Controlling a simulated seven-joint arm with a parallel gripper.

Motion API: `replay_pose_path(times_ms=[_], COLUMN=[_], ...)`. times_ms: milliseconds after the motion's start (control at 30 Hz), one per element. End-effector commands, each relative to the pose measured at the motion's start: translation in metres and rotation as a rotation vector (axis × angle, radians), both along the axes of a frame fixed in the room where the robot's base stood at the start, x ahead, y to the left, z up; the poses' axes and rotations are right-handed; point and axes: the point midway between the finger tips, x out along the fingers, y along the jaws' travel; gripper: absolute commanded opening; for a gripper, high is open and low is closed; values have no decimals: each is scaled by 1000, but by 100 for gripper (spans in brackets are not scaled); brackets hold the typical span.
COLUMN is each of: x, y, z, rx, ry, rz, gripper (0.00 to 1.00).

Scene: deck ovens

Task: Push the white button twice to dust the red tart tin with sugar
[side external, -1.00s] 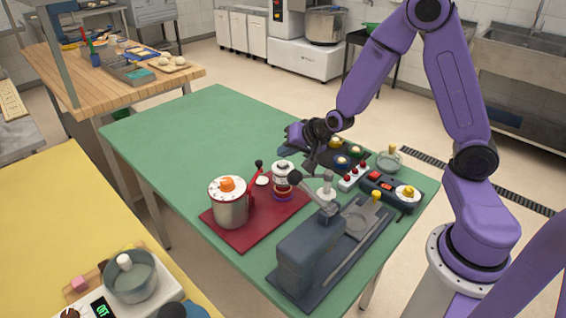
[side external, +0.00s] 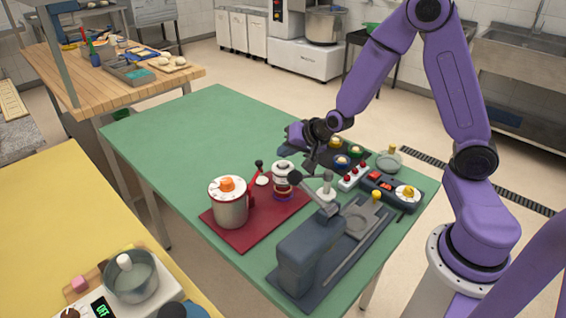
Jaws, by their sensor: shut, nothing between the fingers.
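My gripper (side external: 309,166) is shut and empty, pointing down above the green table, just right of and behind a white-topped dispenser (side external: 283,171). A reddish ring-shaped tin (side external: 281,195), partly hidden, sits under the dispenser on the red base plate; I take it for the red tart tin. A small white disc (side external: 262,181) lies left of the dispenser, beside a red lever; I cannot tell whether it is the white button. The fingertips look apart from the dispenser, but contact is hard to judge at this size.
A steel pot with an orange knob (side external: 228,200) stands on the red plate (side external: 245,237). A grey lever press (side external: 307,260) stands in front. Dark panels with coloured knobs (side external: 341,161) and red switches (side external: 381,183) lie to the right. The table's left part (side external: 190,130) is clear.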

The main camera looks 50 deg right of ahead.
Motion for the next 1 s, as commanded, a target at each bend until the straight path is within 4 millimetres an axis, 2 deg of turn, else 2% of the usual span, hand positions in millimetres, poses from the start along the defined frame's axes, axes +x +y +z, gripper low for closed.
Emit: replay_pose_path(times_ms=[500,1000], x=[0,0], y=[0,0], z=[0,-9], rx=[0,0], ry=[0,0], rz=[0,0], gripper=[0,0])
